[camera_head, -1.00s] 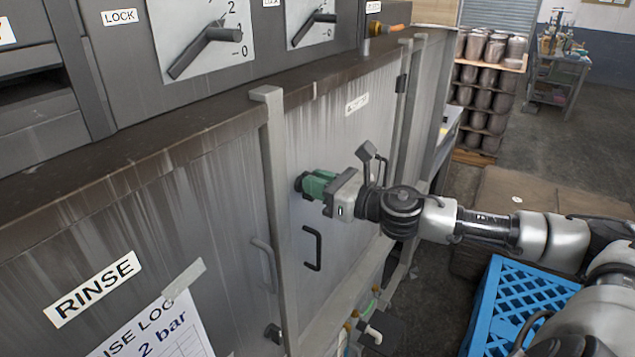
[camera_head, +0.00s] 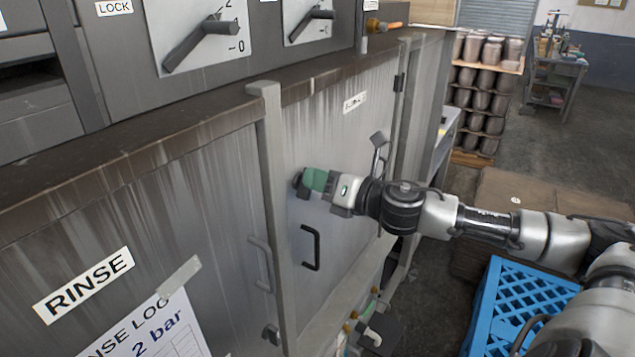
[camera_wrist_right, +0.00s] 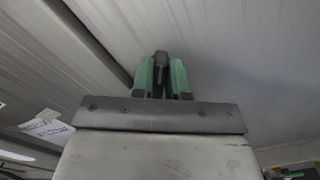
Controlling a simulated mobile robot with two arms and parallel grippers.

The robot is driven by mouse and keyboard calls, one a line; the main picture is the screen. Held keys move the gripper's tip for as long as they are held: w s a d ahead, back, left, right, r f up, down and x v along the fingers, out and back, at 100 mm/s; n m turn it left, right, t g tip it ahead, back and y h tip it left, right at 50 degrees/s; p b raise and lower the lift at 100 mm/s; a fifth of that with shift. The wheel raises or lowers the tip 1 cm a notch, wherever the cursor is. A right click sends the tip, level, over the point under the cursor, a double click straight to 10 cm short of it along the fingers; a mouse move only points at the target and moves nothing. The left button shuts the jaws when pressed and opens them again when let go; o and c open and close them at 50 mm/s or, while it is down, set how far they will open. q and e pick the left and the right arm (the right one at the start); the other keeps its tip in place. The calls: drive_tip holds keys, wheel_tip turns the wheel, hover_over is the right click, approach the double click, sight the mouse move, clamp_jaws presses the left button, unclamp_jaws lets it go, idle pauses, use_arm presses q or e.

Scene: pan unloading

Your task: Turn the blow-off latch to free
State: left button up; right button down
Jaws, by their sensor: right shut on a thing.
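The blow-off latch (camera_wrist_right: 161,64) is a dark knob or lever on the grey cabinet door (camera_head: 335,135), to the right of the upright post. My right gripper (camera_head: 308,180) has green fingers and is shut on the latch, with a finger on each side of it in the right wrist view (camera_wrist_right: 162,75). In the head view the fingers hide most of the latch, and only a dark edge shows at the door. I cannot read the latch's angle exactly. My left gripper is not in view.
A black door handle (camera_head: 312,248) is just below my right gripper. A grey post (camera_head: 272,200) stands to its left. Dial switches (camera_head: 205,40) are above. A blue crate (camera_head: 505,300) stands on the floor at right, under my right arm.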

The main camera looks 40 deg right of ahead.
drive_tip(key=m, duration=0.7)
drive_tip(key=f+m+b, duration=0.1)
drive_tip(key=m, duration=0.3)
drive_tip(key=shift+w+d+f, duration=0.1)
drive_tip(key=shift+w+d, duration=0.05)
drive_tip(key=shift+d, duration=0.2)
drive_tip(key=shift+m, duration=0.3)
drive_tip(key=c, duration=1.1)
unclamp_jaws()
drive_tip(key=shift+w, duration=0.1)
drive_tip(key=shift+f, duration=0.1)
drive_tip(key=shift+p+v, duration=1)
drive_tip(key=shift+v, duration=4.45)
